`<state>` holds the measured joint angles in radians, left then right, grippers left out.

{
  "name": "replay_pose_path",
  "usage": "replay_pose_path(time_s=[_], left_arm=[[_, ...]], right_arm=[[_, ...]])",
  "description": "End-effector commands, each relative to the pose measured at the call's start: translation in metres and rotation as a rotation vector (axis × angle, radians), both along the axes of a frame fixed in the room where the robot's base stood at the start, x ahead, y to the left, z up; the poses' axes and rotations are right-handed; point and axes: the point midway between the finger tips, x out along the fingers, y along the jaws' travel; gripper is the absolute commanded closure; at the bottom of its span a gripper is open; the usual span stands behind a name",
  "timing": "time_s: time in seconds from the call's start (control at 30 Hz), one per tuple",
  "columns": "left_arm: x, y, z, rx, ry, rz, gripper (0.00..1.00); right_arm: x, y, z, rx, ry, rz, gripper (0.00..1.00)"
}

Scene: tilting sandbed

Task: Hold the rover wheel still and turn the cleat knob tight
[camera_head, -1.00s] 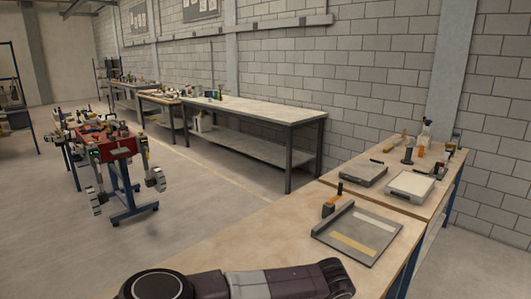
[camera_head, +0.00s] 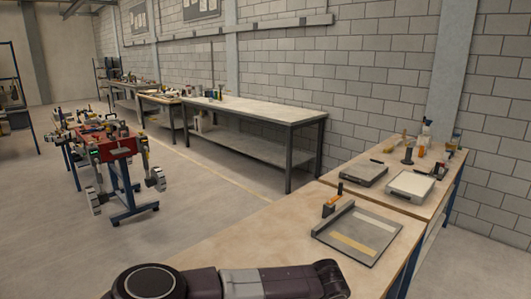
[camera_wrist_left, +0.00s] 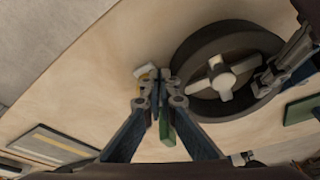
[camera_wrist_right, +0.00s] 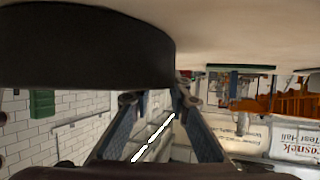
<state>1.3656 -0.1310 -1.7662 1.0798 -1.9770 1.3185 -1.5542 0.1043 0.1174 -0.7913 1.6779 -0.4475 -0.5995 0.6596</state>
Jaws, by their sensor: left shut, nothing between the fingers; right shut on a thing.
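The rover wheel (camera_wrist_left: 186,71) is a dark ring lying on the wooden bench in the left wrist view. A pale four-armed knob (camera_wrist_left: 221,79) sits at its middle, seemingly the cleat knob. My left gripper (camera_wrist_left: 160,80) is shut and empty, just left of the wheel rim, apart from the knob. My right gripper (camera_wrist_left: 268,78) reaches in from the upper right and is shut on the wheel's rim. In the right wrist view the wheel (camera_wrist_right: 85,45) fills the upper left, with the fingertips (camera_wrist_right: 178,88) at its edge. The head view shows neither gripper nor wheel.
A yellow-and-white piece (camera_wrist_left: 146,71) and a green strip (camera_wrist_left: 166,128) lie by my left fingers. Another green block (camera_wrist_left: 303,109) lies right of the wheel. A flat grey tray (camera_head: 374,250) lies on the bench. Bare bench lies left of my left gripper.

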Motion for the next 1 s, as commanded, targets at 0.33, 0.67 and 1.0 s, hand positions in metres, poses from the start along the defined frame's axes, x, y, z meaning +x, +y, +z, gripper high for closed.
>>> replay_pose_path(time_s=[0.33, 0.67, 1.0], left_arm=[[-0.005, -0.003, 0.025, -0.005, 0.002, -0.006, 1.00], [-0.008, -0.004, 0.057, -0.006, 0.006, -0.007, 1.00], [-0.008, -0.006, 0.060, -0.008, 0.006, -0.008, 1.00]], right_arm=[[-0.002, -0.001, -0.005, -0.005, 0.008, -0.001, 1.00], [-0.002, 0.000, -0.005, -0.004, 0.008, 0.001, 1.00], [-0.002, 0.000, -0.005, -0.002, 0.009, 0.001, 1.00]])
